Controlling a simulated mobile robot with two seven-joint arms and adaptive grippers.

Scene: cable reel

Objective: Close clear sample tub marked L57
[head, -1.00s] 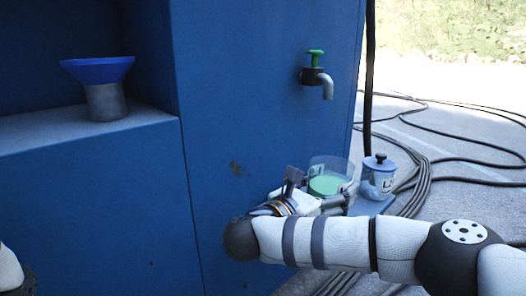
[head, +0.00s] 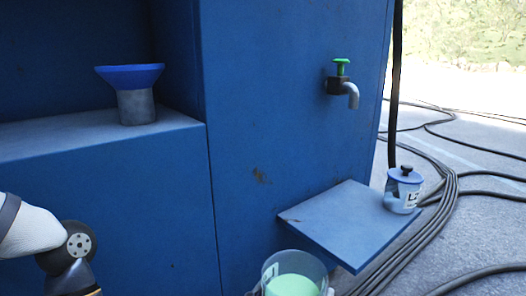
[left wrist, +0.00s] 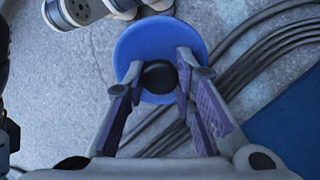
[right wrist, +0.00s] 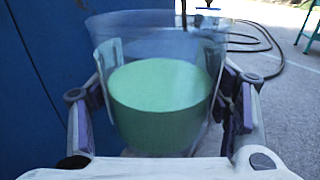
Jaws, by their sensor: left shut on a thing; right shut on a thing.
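The clear tub (head: 268,268) holds green contents and is open at the top, at the bottom of the head view. A pale label shows on its side but I cannot read it. My right gripper (right wrist: 162,102) is shut around the tub (right wrist: 160,155), with a finger on each side, and holds it upright. My left gripper (left wrist: 160,75) is shut on the black knob of a round blue lid (left wrist: 150,40), above the ground and apart from the tub.
A lidded jar (head: 400,205) with a blue lid and an "L" label stands on the blue shelf (head: 335,215), otherwise bare. A tap (head: 345,88) with a green handle is above. A blue funnel-topped cup (head: 136,105) stands on the left ledge. Black cables (head: 440,185) lie on the ground.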

